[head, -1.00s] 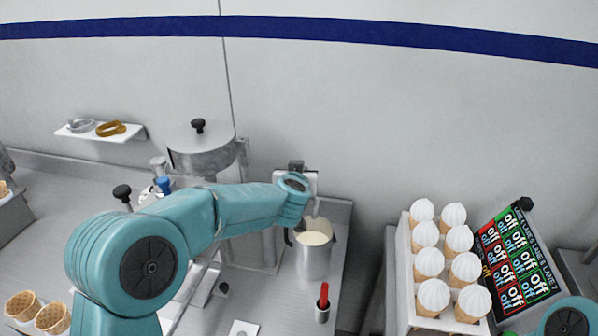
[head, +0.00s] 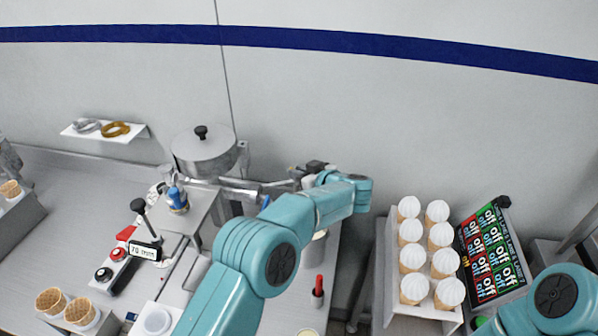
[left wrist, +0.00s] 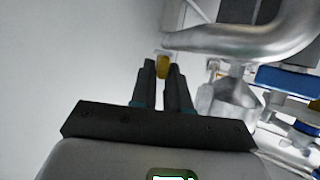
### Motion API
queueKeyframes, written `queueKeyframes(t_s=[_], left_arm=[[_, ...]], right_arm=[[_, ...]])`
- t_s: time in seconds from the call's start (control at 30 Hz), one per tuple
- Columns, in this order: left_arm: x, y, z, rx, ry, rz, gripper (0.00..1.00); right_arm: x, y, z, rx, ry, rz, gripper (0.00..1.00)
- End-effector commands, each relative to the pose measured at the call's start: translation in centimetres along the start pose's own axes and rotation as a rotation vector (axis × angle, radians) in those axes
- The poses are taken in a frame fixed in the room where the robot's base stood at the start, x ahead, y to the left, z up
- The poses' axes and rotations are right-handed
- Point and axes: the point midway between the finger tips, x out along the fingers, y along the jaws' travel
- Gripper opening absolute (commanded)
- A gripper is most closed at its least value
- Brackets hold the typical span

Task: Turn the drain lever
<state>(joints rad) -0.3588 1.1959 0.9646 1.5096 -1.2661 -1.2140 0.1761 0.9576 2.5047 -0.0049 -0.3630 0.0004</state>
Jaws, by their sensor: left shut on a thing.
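My left gripper (head: 297,173) is at the right end of a metal pipe (head: 240,188) by the back wall, beside the lidded steel tank (head: 203,150). In the left wrist view its two dark fingers (left wrist: 163,80) are close together on a small yellow piece (left wrist: 163,66), which appears to be the drain lever's handle. The piece sits just below the shiny pipe (left wrist: 250,38). The rest of the lever is hidden in the head view. My right gripper is out of view; only a teal joint of that arm shows at lower right.
A blue handle (left wrist: 285,80) lies right of the fingers. A steel pitcher (head: 313,250) stands partly behind my left arm, near a red-handled tool (head: 319,285). A rack of filled cones (head: 385,270) and an on/off panel (head: 492,250) stand at right.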

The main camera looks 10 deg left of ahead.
Motion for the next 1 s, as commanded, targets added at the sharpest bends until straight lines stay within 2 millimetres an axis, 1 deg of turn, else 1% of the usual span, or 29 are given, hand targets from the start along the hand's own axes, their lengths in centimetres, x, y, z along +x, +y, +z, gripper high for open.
queueKeyframes(t_s=[0.43,1.0], left_arm=[[0.15,0.15,0.09,-0.053,-0.001,-0.128,0.0],[0.17,0.17,-0.04,-0.068,0.0,-0.167,0.0]], right_arm=[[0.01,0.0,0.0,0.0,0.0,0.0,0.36],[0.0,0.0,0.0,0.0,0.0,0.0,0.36]])
